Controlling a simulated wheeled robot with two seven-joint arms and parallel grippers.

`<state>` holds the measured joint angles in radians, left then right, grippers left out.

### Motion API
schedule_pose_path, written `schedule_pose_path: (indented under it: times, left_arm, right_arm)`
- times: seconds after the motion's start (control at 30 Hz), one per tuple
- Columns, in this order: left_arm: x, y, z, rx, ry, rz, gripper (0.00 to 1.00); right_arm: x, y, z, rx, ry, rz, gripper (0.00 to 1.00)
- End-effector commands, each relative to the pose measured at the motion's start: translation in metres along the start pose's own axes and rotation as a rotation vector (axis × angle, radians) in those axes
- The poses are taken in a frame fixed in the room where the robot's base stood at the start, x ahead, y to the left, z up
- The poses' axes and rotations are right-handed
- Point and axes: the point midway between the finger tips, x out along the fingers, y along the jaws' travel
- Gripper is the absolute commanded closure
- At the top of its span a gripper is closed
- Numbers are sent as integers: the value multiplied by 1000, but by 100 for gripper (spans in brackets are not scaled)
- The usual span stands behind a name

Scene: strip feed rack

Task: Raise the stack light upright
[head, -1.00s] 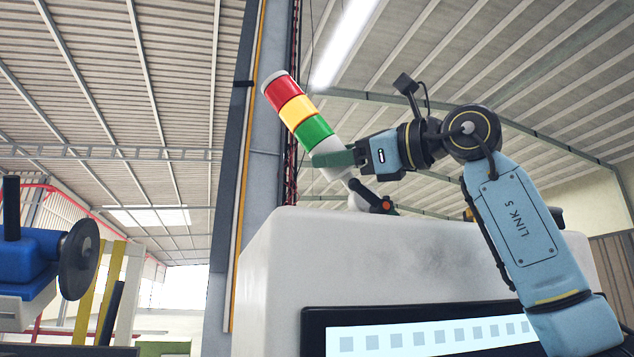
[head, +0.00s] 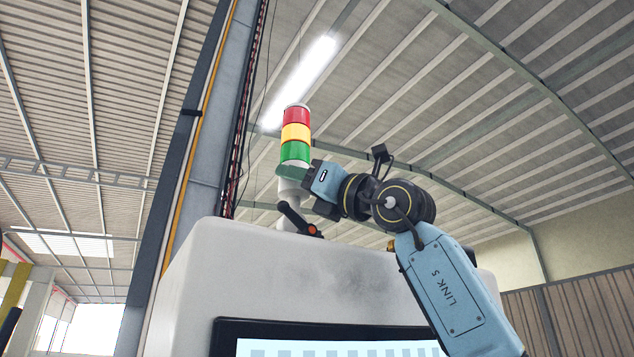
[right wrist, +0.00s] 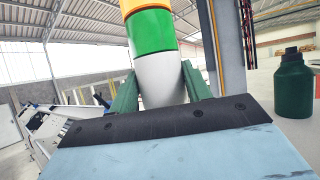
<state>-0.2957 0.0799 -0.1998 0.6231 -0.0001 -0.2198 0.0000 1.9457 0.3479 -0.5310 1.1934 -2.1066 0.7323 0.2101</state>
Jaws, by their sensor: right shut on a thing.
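The stack light (head: 296,137) stands on top of the white machine cabinet in the head view, with red, yellow and green segments from top to bottom. It is close to upright, with a slight tilt at most. My right gripper (head: 292,172) is shut on its pale lower section, just below the green segment. In the right wrist view, the two green fingers (right wrist: 158,92) lie on either side of the stack light's white section (right wrist: 160,78). A black lever with an orange end (head: 300,222) sits at the base of the pole. My left gripper is not in view.
The white cabinet (head: 290,265) fills the lower middle, with a lit screen (head: 330,347) on its front. A dark column (head: 205,130) rises behind it on the left. A dark green bottle-shaped object (right wrist: 294,88) shows in the right wrist view.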

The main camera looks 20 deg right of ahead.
Motion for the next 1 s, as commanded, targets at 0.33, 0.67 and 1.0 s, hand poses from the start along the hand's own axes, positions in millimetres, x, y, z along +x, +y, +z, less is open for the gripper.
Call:
schedule_pose_path:
  times: [0.33,0.67,1.0]
  left_arm:
    - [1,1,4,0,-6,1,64]
    - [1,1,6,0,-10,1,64]
    - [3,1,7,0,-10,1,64]
  right_arm:
    - [4,2,-2,30,-10,3,93]
    - [3,2,-1,27,-10,2,31]
    - [0,2,-2,22,-9,2,30]
